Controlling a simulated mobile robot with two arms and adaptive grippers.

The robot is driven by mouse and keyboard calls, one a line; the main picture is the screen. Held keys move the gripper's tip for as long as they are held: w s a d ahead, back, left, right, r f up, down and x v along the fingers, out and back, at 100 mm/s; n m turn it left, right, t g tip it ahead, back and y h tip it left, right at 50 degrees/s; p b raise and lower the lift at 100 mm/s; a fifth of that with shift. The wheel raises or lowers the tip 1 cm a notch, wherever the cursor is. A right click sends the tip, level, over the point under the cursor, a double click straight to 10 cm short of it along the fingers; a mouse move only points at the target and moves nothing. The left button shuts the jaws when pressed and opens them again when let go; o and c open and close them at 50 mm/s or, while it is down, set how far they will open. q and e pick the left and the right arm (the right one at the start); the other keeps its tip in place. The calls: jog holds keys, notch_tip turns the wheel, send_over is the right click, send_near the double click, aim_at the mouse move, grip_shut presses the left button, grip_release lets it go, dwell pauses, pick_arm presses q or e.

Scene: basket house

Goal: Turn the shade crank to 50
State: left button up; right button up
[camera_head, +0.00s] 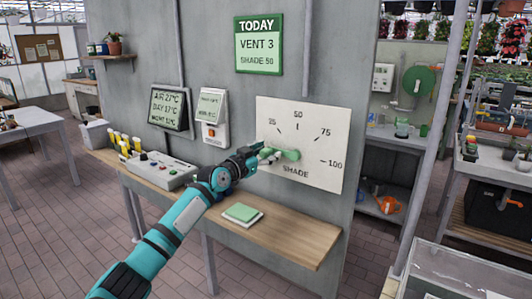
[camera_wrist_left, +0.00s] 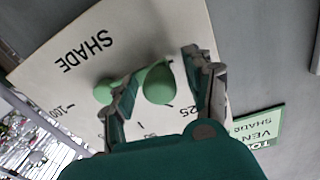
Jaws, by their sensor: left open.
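The white shade dial (camera_head: 318,126) is on the grey wall, marked 25, 50, 75 and 100 with the word SHADE below. Its green crank (camera_head: 290,155) has its hub near the dial's middle, and its arm points left, below the 25 mark. My left gripper (camera_head: 264,155) is at the crank's left end and partly hides it. In the left wrist view, the round green knob (camera_wrist_left: 158,86) lies between the open fingers of my left gripper (camera_wrist_left: 161,64). A gap shows between the knob and the right finger; contact with the left finger is unclear. My right gripper is out of view.
A green sign (camera_head: 258,45) above reads TODAY, VENT 3, SHADE 50. A wooden shelf (camera_head: 290,237) below carries a green-topped pad (camera_head: 242,213) and a control box (camera_head: 160,170). A display (camera_head: 170,108) and a switch box (camera_head: 212,117) are on the wall left of the dial.

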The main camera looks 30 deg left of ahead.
pick_arm(q)
jog(key=shift+c, duration=0.8)
grip_shut()
jog(key=shift+m, duration=0.3)
